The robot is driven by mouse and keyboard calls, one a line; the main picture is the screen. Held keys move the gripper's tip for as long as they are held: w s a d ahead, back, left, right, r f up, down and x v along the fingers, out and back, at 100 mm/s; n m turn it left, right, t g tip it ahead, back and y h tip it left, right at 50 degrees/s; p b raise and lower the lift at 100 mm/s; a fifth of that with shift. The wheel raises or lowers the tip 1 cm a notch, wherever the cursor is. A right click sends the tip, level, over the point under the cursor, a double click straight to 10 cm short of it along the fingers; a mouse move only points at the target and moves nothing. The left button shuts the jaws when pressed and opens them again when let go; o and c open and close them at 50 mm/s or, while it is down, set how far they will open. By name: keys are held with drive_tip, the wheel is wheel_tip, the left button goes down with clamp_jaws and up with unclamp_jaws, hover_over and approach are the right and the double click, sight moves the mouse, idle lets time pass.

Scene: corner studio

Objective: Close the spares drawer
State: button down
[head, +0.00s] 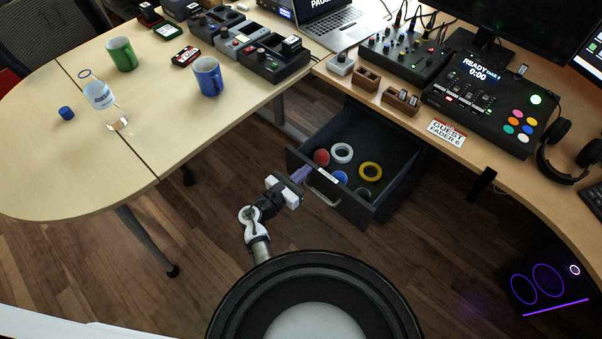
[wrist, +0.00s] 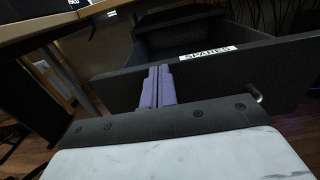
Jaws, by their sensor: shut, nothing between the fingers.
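The spares drawer (head: 377,208) is dark grey and stands pulled out below the desk in the head view. Inside are a red thing, a blue thing, a white ring and a yellow ring. Its front (wrist: 225,78) carries a SPARES label (wrist: 208,53) along the top edge in the wrist view. A metal handle (head: 323,196) is on the front; its end shows at the right in the wrist view. My gripper (head: 300,174) is shut and empty, with its purple fingers (wrist: 158,86) pointing at the drawer front, left of the handle. I cannot tell whether the fingertips touch it.
The desk (head: 440,140) overhangs the drawer and bears a mixer, a control panel and wooden blocks. A light table (head: 60,170) with mugs and a bottle stands at the left. A table leg (head: 147,240) stands on the wooden floor.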

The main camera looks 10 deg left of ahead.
drive_tip(key=b+x, duration=0.8)
drive_tip(key=x, duration=2)
drive_tip(key=shift+w+d+f, duration=0.15)
drive_tip(key=shift+w+d, duration=0.05)
drive_tip(key=shift+w, duration=0.05)
drive_tip(key=shift+w+d+b, duration=0.15)
drive_tip(key=shift+w+b, duration=0.05)
drive_tip(key=shift+b, duration=0.15)
drive_tip(key=shift+w+r, duration=0.15)
drive_tip(key=shift+r, duration=0.2)
drive_tip(key=shift+d+r, duration=0.1)
drive_tip(key=shift+d, duration=0.05)
